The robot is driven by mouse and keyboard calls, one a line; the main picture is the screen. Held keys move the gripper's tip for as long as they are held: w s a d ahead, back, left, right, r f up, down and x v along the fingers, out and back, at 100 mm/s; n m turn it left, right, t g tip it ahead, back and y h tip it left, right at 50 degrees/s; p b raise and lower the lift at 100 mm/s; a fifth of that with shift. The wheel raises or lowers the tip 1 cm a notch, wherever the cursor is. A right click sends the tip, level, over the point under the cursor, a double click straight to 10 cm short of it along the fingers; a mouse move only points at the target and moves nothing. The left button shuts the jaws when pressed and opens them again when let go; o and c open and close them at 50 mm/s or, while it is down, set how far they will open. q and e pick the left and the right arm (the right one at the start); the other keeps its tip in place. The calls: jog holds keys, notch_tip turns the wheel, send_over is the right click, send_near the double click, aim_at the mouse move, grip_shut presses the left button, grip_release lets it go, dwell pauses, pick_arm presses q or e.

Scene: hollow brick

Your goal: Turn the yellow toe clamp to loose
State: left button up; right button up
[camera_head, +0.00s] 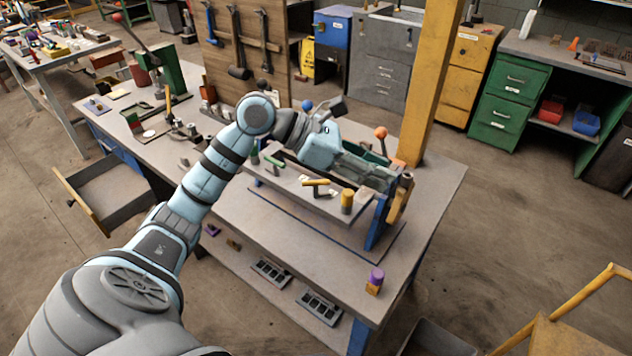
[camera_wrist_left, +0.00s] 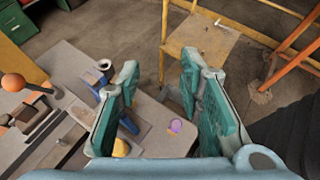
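A small clamp with a yellow handle bar (camera_head: 316,183) sits on the grey plate of the raised fixture (camera_head: 290,187), its handle lying roughly level. An upright yellow cylinder (camera_head: 347,202) stands to its right. A yellow rounded top (camera_wrist_left: 121,148) shows low in the left wrist view, partly behind a finger; I cannot tell which yellow part it is. My left gripper (camera_head: 382,177) is above the fixture's right part, beyond the yellow handle and apart from it. Its two teal fingers (camera_wrist_left: 160,75) are spread with nothing between them. My right gripper is not in view.
A green-handled clamp (camera_head: 274,161) sits left on the same plate. An orange ball knob (camera_head: 381,132) and a wooden post (camera_head: 432,85) rise behind the gripper. A purple-topped block (camera_head: 375,281) stands near the bench's front corner. The bench top (camera_head: 440,190) right of the fixture is clear.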

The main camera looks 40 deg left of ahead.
pick_arm(q)
jog(key=a+f+g+y, duration=0.1)
jog(key=a+y, duration=0.4)
jog(key=a, duration=0.4)
jog(key=n+g+y, duration=0.1)
jog(key=y, duration=0.2)
send_near(313, 181)
notch_tip(313, 181, up, 3)
jog(key=shift+g, duration=0.3)
jog(key=x, duration=0.9)
jog(key=b+x, duration=0.1)
jog(key=x, duration=0.3)
jog(key=shift+s+a+f, duration=0.2)
jog(key=shift+a+f, duration=0.05)
jog(key=shift+f, duration=0.2)
jog(key=shift+r+y, duration=0.1)
jog(key=shift+y, duration=0.2)
grip_shut()
